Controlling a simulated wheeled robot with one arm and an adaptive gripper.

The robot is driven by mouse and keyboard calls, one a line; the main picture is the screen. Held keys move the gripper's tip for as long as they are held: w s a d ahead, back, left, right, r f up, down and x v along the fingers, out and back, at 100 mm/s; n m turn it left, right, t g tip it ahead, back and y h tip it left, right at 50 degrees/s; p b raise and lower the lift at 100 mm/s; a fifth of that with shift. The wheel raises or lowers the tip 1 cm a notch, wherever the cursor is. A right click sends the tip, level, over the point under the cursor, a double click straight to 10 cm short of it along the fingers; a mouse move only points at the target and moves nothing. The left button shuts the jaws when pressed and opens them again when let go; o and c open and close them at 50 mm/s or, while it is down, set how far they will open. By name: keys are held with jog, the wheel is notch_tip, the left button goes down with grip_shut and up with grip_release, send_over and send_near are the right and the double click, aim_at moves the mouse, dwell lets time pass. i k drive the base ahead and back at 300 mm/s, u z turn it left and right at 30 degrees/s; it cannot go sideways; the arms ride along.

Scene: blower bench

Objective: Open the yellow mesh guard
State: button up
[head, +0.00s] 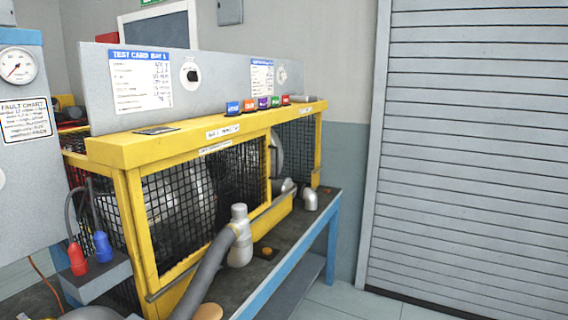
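The yellow mesh guard (133,232) is a yellow-framed cage with black wire mesh on the bench. Its large left front panel (180,205) looks flush with the frame, and round metal machinery shows dimly behind the mesh. A smaller mesh section (300,150) is to the right. I cannot make out a handle or latch for certain. A grey curved tube and an upright light-grey cylinder (240,236) stand in front of the panel's lower right; I cannot tell whether they touch it. My gripper is not visible in the head view.
The blue-edged bench (330,225) runs along the guard's front. A grey box with red and blue plugs (90,257) is at the lower left, beside a gauge cabinet (20,150). Floor (345,300) is clear before the shutter (470,150).

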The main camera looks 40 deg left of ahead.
aim_at(155, 283)
jog(key=u, duration=0.75)
jog(key=i, duration=1.2)
jog(key=u, duration=1.1)
